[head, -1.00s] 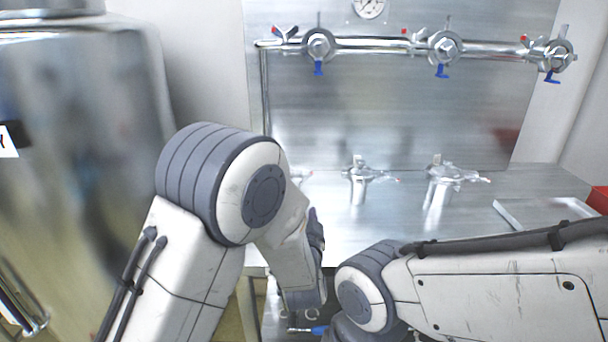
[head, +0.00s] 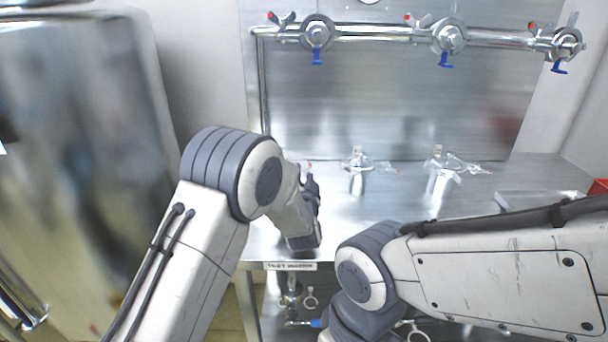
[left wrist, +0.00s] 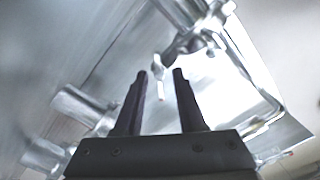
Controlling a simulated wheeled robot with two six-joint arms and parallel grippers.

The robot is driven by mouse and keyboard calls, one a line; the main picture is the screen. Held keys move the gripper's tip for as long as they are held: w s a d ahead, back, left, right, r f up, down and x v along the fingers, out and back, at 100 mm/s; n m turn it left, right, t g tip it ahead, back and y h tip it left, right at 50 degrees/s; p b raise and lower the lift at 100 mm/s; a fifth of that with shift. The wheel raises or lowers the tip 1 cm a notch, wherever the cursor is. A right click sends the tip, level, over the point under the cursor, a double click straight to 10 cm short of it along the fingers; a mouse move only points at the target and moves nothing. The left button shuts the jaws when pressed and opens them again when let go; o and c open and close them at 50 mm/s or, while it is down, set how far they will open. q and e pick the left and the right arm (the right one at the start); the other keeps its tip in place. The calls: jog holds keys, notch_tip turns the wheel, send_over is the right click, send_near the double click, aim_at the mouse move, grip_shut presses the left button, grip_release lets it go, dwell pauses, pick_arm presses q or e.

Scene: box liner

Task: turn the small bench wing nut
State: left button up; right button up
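In the left wrist view, my left gripper (left wrist: 160,72) has its two dark fingers apart. A small pale wing nut (left wrist: 158,66) with a reddish tip shows in the gap near the fingertips; I cannot tell whether it touches them. A shiny metal fitting (left wrist: 190,40) is just beyond it. In the head view, my left gripper (head: 312,188) is low over the steel bench, and my arm hides most of what is beyond it. To its right stand a clamped fitting (head: 357,165) and a larger one (head: 442,170). My right gripper is out of view.
A steel pipe (head: 385,37) with several clamps and red and blue tipped parts runs along the back wall. A shallow metal tray (head: 530,200) and a red bin (head: 598,187) are at the right. A large steel cabinet (head: 85,150) stands left.

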pick_arm(q)
grip_shut()
jog(key=shift+m, duration=0.4)
jog(key=m+p, duration=0.1)
jog(key=m, duration=0.2)
jog(key=shift+m+p, duration=0.3)
jog(key=shift+m, duration=0.1)
jog(key=m+p, duration=0.1)
jog(key=m, duration=0.3)
jog(key=shift+m+p, duration=0.3)
jog(key=shift+m, duration=0.1)
grip_release()
